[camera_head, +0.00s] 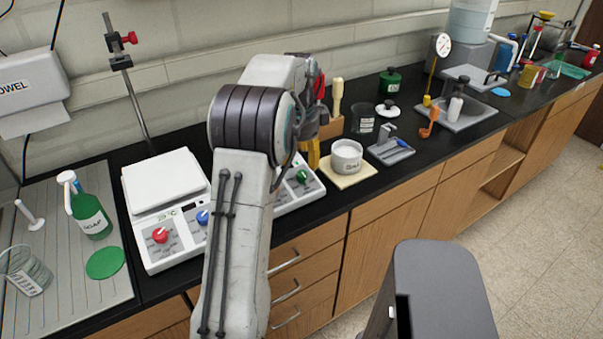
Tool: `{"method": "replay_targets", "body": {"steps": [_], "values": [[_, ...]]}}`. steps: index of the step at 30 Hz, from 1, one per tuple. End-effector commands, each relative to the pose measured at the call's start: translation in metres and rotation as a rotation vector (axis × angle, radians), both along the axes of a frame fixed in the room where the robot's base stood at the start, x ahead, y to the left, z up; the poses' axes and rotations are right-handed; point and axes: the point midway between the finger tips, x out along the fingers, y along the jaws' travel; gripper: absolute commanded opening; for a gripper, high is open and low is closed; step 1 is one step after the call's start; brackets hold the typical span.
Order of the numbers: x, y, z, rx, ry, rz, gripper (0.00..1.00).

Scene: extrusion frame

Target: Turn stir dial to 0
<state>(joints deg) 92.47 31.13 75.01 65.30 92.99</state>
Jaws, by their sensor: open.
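A white hot-plate unit (165,186) stands on the black counter with a red dial (160,235) and a blue dial (203,217) on its front panel. A second white panel (308,192) with a green dial (303,177) shows to the right of my arm. The dial lettering is too small to read, so I cannot tell which is the stir dial. My arm hides the part between the two panels.
A clamp stand (128,70) rises behind the hot plate.

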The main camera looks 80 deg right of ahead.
Motion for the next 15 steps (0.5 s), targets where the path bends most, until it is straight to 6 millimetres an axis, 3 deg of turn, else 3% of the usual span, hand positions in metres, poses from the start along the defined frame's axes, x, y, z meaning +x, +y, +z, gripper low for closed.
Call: {"method": "replay_targets", "body": {"steps": [15], "values": [[-0.001,-0.006,-0.047,0.004,-0.001,-0.003,0.53]]}}
